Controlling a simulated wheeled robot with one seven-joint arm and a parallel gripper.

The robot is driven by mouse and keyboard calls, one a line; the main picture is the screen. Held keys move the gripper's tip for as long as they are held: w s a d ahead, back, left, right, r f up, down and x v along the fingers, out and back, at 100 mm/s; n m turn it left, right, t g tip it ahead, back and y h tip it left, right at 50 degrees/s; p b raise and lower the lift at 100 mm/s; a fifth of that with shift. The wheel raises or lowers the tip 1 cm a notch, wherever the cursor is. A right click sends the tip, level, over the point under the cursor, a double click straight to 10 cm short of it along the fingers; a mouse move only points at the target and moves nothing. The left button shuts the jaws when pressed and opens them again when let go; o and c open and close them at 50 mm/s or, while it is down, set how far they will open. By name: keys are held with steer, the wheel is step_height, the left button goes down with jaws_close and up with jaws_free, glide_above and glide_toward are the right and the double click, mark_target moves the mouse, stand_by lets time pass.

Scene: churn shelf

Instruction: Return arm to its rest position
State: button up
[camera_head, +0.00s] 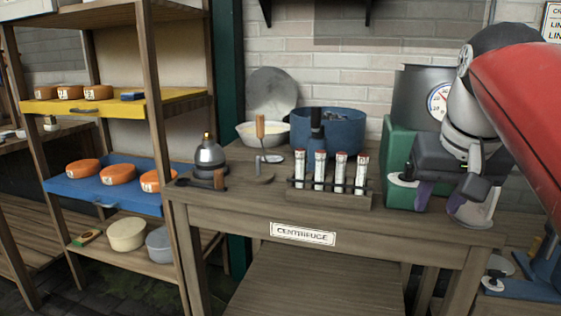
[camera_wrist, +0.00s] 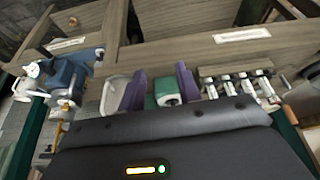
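My gripper (camera_head: 446,200) hangs at the right end of the wooden bench, in front of a green machine (camera_head: 398,158). Its two purple-tipped fingers stand apart, with no object visible held between them. In the wrist view my gripper (camera_wrist: 161,84) also shows open, with part of the green machine (camera_wrist: 166,88) and its white outlet seen between and beyond the fingers. A pale funnel-like vessel (camera_head: 472,212) stands close beside the right finger; I cannot tell whether they touch. My red and grey arm reaches in from the right.
A rack of white tubes (camera_head: 330,185) stands left of my gripper on the bench (camera_head: 250,205). Behind are a blue tub (camera_head: 340,130) and a metal drum with a dial (camera_head: 438,100). A shelf (camera_head: 155,110) with orange cheeses stands left. Blue equipment (camera_head: 540,275) sits lower right.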

steer(key=s+a+f, duration=0.2)
steer(key=s+f, duration=0.1)
steer(key=f, duration=0.5)
steer(key=s+a+f+n, duration=0.1)
steer(key=s+a+f, duration=0.2)
steer(key=f, duration=0.4)
steer(key=s+a+f+n+t+y, duration=0.1)
steer(key=s+f, duration=0.3)
steer(key=f, duration=0.4)
steer(key=shift+a+f, duration=0.3)
steer(key=shift+a, duration=0.6)
stand_by(4.8)
